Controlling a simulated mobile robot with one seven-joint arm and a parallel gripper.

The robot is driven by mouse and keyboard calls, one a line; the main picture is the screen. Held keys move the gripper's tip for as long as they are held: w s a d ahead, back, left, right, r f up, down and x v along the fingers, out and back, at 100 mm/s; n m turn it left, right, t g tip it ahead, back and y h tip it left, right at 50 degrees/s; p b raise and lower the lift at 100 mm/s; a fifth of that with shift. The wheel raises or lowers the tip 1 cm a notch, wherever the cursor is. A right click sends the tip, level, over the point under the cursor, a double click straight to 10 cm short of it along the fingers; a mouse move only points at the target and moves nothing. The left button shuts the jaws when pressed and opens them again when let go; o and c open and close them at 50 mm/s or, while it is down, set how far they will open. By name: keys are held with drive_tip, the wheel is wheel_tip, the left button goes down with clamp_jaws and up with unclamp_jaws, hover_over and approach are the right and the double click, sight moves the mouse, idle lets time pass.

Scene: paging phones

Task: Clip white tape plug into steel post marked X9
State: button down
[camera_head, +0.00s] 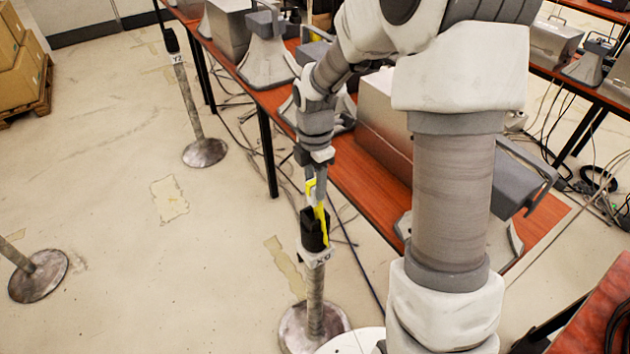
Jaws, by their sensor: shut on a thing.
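The steel post marked X9 (316,290) stands upright on a round base just below my gripper. Its black head (314,232) sits above a white label reading X9. My gripper (317,181) points down over the head and is shut on the tape plug (310,187), which shows as a small piece with yellow and some white. A yellow strip (320,215) runs down along the black head. The plug is small and partly hidden by the fingers. I cannot tell whether it sits in the head or only touches it.
A post marked Y2 (188,100) stands at upper left, and another post base (38,276) at lower left. A red-brown table (355,180) with grey machines runs behind my arm. Cables lie on the floor. The floor at left is mostly clear.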

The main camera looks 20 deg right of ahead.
sight(315, 200)
drive_tip(key=shift+f+b, duration=1.55)
drive_tip(key=shift+f, duration=1.25)
drive_tip(key=shift+p, duration=0.35)
drive_tip(key=shift+f, duration=0.2)
drive_tip(key=shift+r, duration=0.1)
drive_tip(key=shift+r+p, duration=0.6)
drive_tip(key=shift+r, duration=0.1)
drive_tip(key=shift+f+b, duration=0.4)
drive_tip(key=shift+f, duration=0.4)
idle(0.5)
drive_tip(key=shift+r, duration=0.2)
